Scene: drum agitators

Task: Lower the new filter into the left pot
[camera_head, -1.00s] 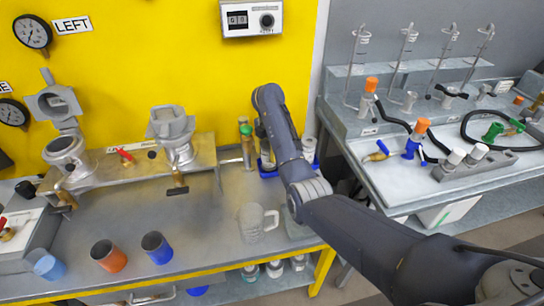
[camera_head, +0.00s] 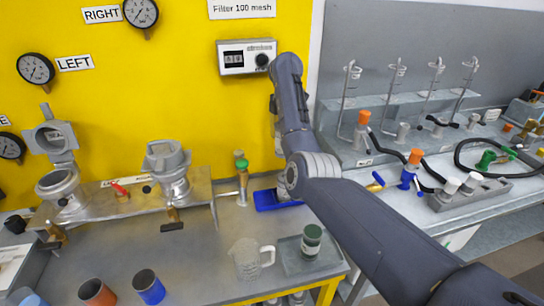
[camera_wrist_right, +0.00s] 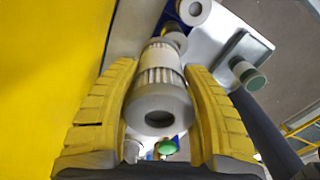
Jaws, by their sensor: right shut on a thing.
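In the right wrist view, my right gripper (camera_wrist_right: 158,85) has its yellow fingers on both sides of a pale, ribbed cylindrical filter (camera_wrist_right: 160,72) with a grey ring at its near end. It is shut on this filter, held up off the bench. In the head view, the forearm hides most of the gripper and filter, above the blue tray (camera_head: 268,202). One metal pot (camera_head: 60,186) stands at the far left with its lid raised. A second metal pot (camera_head: 170,175) stands right of it. My left gripper is not in view.
A red-orange cup (camera_head: 96,293) and a blue cup (camera_head: 149,288) are front left. A green-topped valve post (camera_head: 242,178) stands between pots and blue tray.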

